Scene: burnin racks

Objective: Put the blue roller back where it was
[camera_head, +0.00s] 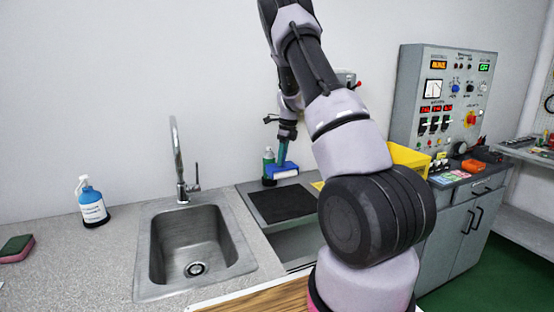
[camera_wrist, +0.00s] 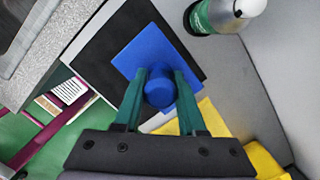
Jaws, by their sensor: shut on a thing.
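The blue roller (camera_wrist: 160,90) is in my gripper (camera_wrist: 160,78), between its two green fingers in the wrist view. A rounded blue part sits between the fingers, with a flat blue square part just beyond it. In the head view the blue roller (camera_head: 283,172) is below my gripper (camera_head: 283,152), near the back of the counter by the wall. A dark mat (camera_head: 280,204) lies in front of it on the counter; the mat also shows in the wrist view (camera_wrist: 107,62). I cannot tell whether the roller touches the surface beneath.
A green bottle (camera_wrist: 217,16) stands close beside the roller, near the wall. Yellow material (camera_wrist: 213,125) lies near my fingers. A sink (camera_head: 195,250) with a tall tap (camera_head: 178,160) is to the left, and a grey control panel (camera_head: 440,105) to the right.

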